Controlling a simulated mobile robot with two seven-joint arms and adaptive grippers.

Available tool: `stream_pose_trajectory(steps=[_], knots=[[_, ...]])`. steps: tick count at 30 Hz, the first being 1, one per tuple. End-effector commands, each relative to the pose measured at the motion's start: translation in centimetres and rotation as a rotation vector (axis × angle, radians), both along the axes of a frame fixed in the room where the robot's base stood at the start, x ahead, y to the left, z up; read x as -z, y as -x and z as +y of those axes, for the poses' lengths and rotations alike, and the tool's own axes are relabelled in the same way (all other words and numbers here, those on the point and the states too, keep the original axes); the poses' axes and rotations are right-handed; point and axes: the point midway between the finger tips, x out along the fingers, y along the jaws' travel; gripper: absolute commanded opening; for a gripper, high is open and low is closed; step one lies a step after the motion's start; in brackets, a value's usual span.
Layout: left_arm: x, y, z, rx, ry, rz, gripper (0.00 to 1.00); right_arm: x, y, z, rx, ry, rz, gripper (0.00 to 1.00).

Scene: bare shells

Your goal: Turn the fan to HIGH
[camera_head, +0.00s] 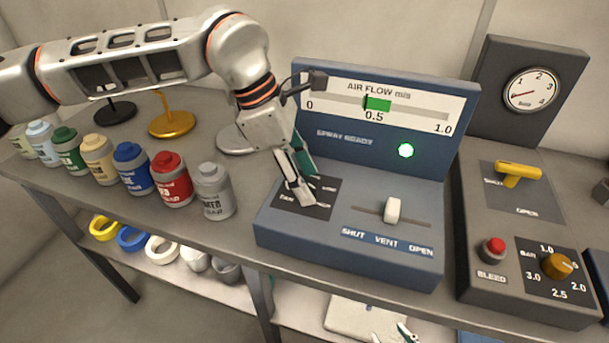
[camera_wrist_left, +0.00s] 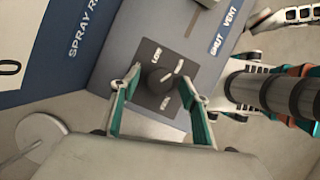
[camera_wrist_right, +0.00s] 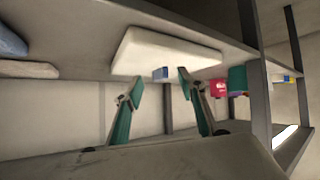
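The fan knob (camera_wrist_left: 160,80) is a dark round knob with a pale mark, on a black label plate (camera_head: 321,208) of the blue panel (camera_head: 350,242). My left gripper (camera_head: 302,182) is above the plate and hides the knob in the head view. In the left wrist view its fingers (camera_wrist_left: 164,72) are spread, one on each side of the knob, with gaps showing. The AIR FLOW gauge (camera_head: 420,112) has a green band near 0.5. My right gripper (camera_wrist_right: 160,82) is open and empty, below the bench top.
Several paint bottles (camera_head: 215,192) stand left of the panel. A dark console (camera_head: 527,284) stands right. A pale slab (camera_wrist_right: 165,52) is near my right gripper.

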Motion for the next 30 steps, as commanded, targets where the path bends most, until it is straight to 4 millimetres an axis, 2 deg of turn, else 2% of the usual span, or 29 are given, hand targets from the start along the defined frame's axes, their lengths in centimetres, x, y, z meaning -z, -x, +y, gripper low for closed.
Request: stream_pose_trajectory(steps=[11, 14, 24, 30], knots=[[-0.5, 0.0, 0.2, -0.002, 0.000, 0.001, 0.45, 0.3, 0.4, -0.1, 0.000, 0.002, 0.008, 0.40], [-1.8, -0.1, 0.8, -0.004, 0.000, -0.001, 0.45, 0.2, 0.4, -0.1, 0.000, 0.001, 0.006, 0.40], [-8.0, -0.3, 3.3, -0.002, 0.001, -0.003, 0.45, 0.1, 0.3, 0.0, 0.000, 0.000, 0.004, 0.40], [-10.3, -0.3, 4.3, -0.002, 0.000, 0.001, 0.45, 0.1, 0.2, 0.0, 0.000, 0.000, 0.004, 0.40]])
